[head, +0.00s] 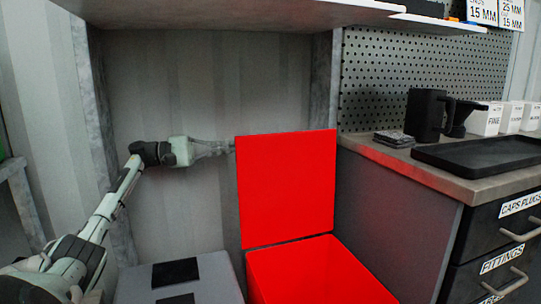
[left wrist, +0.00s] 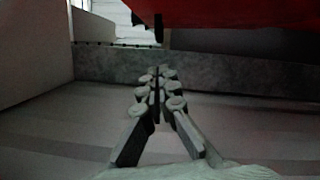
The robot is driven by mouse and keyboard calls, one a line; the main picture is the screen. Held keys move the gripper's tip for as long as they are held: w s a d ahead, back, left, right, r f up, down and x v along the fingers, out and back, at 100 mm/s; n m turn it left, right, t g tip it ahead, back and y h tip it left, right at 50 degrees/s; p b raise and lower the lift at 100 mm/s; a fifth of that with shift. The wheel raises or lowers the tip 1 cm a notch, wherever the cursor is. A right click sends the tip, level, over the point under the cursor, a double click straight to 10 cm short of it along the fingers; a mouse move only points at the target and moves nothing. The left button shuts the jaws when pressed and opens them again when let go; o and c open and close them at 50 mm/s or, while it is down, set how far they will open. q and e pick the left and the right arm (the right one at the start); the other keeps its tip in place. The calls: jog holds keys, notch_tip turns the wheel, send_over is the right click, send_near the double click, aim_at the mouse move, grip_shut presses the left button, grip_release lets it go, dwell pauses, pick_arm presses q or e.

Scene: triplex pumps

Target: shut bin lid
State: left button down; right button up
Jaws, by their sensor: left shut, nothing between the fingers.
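The red bin (head: 310,272) stands low in the middle of the head view. Its red lid (head: 287,188) is raised and stands upright at the back of the bin. My left gripper (head: 230,146) is shut and empty, at the lid's upper left edge. The head view does not show clearly whether it touches the lid. In the left wrist view my left gripper (left wrist: 158,75) has its fingers together with nothing between them. A red surface (left wrist: 240,14), likely the lid, shows along the top of that view. My right gripper is in neither view.
A grey box (head: 215,275) with black patches stands left of the bin. A shelf (head: 240,14) hangs above the lid.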

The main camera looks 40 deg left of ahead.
aim_at(266, 145)
pick_arm(q)
jog(key=shift+f+p+x, duration=0.15)
jog(key=shift+p+x, duration=0.15)
jog(key=shift+x, duration=2.25)
jog(key=shift+f+p+x, duration=0.15)
jog(key=shift+p+x, duration=0.15)
jog(key=shift+x, duration=2.2)
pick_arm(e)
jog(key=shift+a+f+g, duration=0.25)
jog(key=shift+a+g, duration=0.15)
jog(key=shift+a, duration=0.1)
